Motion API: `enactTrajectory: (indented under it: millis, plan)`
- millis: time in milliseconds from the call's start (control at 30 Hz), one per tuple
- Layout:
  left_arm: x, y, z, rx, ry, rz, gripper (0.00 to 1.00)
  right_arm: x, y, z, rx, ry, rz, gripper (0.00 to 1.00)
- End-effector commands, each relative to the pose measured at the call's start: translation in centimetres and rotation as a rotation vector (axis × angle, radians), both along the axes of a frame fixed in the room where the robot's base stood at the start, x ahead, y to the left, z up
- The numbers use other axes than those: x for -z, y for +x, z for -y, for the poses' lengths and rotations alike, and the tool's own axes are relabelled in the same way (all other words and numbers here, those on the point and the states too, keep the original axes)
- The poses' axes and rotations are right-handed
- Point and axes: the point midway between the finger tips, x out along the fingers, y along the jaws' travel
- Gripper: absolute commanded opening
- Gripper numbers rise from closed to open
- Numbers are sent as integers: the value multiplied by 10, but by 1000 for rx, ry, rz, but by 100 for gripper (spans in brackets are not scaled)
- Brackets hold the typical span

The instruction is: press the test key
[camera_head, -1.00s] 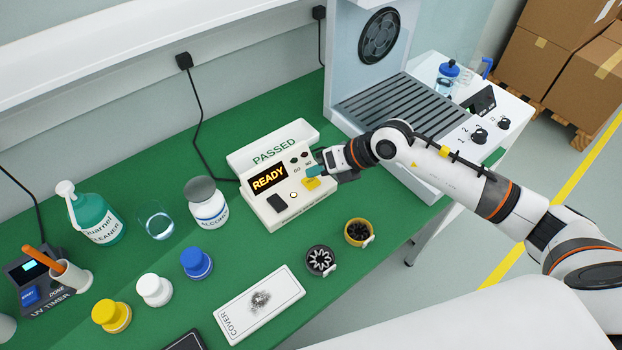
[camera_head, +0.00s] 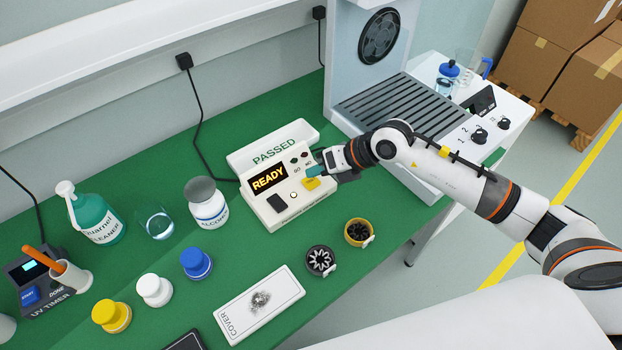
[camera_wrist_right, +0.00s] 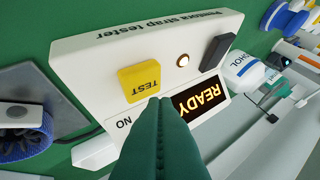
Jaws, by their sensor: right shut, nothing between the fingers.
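The white strap tester (camera_head: 285,212) stands on the green mat, its display (camera_head: 268,179) reading READY. Its yellow test key (camera_head: 312,184) is at the right of its front face. In the right wrist view the yellow key (camera_wrist_right: 139,81), marked TEST, shows whole, beside a small round lit button (camera_wrist_right: 183,61) and a dark block (camera_wrist_right: 217,52). My right gripper (camera_head: 318,170) is shut with nothing in it, its teal fingertips (camera_wrist_right: 160,104) right by the key's edge. I cannot tell whether they touch it. My left gripper is not in view.
A white PASSED tray (camera_head: 273,146) stands behind the tester. Two round strap-like pieces, one black (camera_head: 320,260) and one yellow (camera_head: 358,232), lie in front. An alcohol bottle (camera_head: 208,204) stands to the left. A grated machine (camera_head: 400,105) stands at the back right.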

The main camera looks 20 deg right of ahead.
Motion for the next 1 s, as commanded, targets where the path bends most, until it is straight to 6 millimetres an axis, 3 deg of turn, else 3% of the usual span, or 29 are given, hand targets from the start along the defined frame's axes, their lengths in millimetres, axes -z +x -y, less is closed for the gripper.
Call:
enactTrajectory:
  millis: [1000]
  plan:
    - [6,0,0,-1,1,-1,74,9,0,0,0,0,0,0]
